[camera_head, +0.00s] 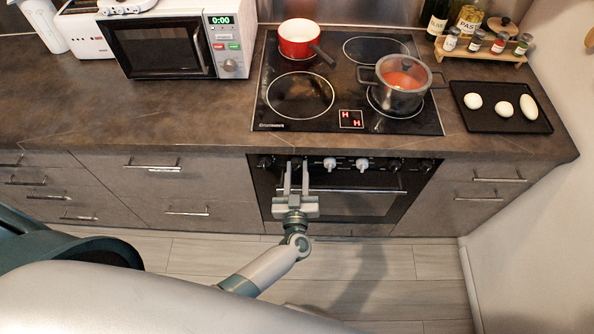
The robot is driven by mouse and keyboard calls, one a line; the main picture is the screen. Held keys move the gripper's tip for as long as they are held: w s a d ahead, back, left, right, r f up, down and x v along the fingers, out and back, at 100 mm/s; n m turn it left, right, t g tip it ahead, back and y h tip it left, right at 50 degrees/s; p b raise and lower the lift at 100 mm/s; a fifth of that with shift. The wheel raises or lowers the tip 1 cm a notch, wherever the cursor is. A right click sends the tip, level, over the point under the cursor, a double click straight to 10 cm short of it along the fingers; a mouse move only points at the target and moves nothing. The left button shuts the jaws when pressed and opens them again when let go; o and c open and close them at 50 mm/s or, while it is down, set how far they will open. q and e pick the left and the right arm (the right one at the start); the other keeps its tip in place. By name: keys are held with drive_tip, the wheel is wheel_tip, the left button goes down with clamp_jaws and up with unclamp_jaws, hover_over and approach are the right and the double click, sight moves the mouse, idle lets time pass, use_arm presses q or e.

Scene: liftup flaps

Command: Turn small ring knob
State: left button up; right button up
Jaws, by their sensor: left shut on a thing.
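The oven front (345,206) below the cooktop carries a row of control knobs. Two are light (330,164) (362,164); the others are dark, such as the far-left knob (265,162) and those at the right (395,165). I cannot tell from markings which one is the small ring knob. My left gripper (296,165) points at the row, its two fingers shut on a dark knob, second from the left. My right gripper is not in view.
The cooktop (345,50) holds a red pan (298,38) and a grey pot (400,87); its display shows two red H signs. The oven handle (345,191) runs below the knobs. A microwave (165,47) stands left, and a black tray (515,123) with eggs stands right.

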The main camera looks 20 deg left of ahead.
use_arm(q)
drive_tip(key=shift+n+b, duration=0.75)
drive_tip(key=shift+n, duration=1.45)
drive_tip(key=o, duration=1)
drive_tip(key=shift+o, duration=0.2)
drive_tip(key=p+v, duration=0.2)
drive_tip(key=v, duration=1.5)
drive_tip(key=shift+s, duration=0.2)
drive_tip(key=shift+d, duration=0.1)
